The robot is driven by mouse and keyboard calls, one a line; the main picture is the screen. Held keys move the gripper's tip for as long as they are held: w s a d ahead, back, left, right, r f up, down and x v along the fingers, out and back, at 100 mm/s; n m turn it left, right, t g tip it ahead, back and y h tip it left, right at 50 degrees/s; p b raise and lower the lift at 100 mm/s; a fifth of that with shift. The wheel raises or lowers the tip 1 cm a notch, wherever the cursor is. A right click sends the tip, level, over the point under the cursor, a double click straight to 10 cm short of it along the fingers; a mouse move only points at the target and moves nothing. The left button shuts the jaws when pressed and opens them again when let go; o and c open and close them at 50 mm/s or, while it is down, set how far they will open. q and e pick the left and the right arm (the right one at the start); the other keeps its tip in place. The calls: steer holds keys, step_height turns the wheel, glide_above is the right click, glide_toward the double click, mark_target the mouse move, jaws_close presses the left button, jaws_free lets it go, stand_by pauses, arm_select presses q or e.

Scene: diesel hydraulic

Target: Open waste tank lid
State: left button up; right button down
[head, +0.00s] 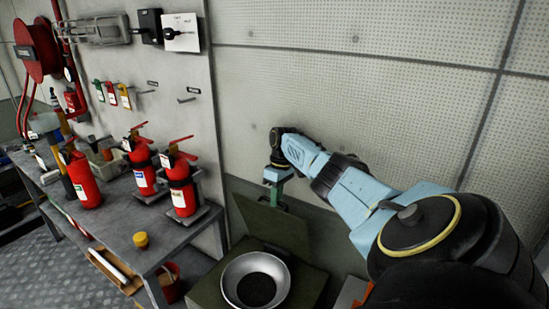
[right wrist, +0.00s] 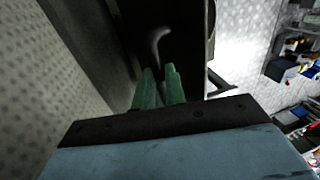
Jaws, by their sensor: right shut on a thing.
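The waste tank (head: 212,293) is a dark olive box standing low against the wall. Its olive lid (head: 268,228) is raised and leans steeply behind the metal bowl-shaped opening (head: 232,279). My right gripper (head: 276,194) is at the lid's upper edge, with its green fingers pointing down. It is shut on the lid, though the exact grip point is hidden. In the right wrist view the green fingers (right wrist: 160,88) are close together against a dark surface, with a curved pale shape beyond them. My left gripper is not in view.
A metal workbench (head: 118,222) on the left holds several red fire extinguishers (head: 182,185) and a yellow cap (head: 141,240). A red hose reel (head: 37,50) hangs on the wall. The panelled wall is close behind my right gripper. A red bucket (head: 169,283) stands under the bench.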

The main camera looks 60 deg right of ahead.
steer(key=c, duration=1.7)
jaws_free()
steer(key=shift+s+d+f, duration=0.15)
steer(key=shift+s+f, duration=0.1)
steer(key=shift+f, duration=0.25)
steer(key=shift+o, duration=1.2)
steer(key=shift+w+d+f, duration=0.1)
steer(key=shift+w+d, duration=0.1)
steer(key=shift+d, duration=0.15)
steer(key=v, duration=0.8)
steer(key=shift+a, duration=0.3)
steer(key=shift+s, duration=0.1)
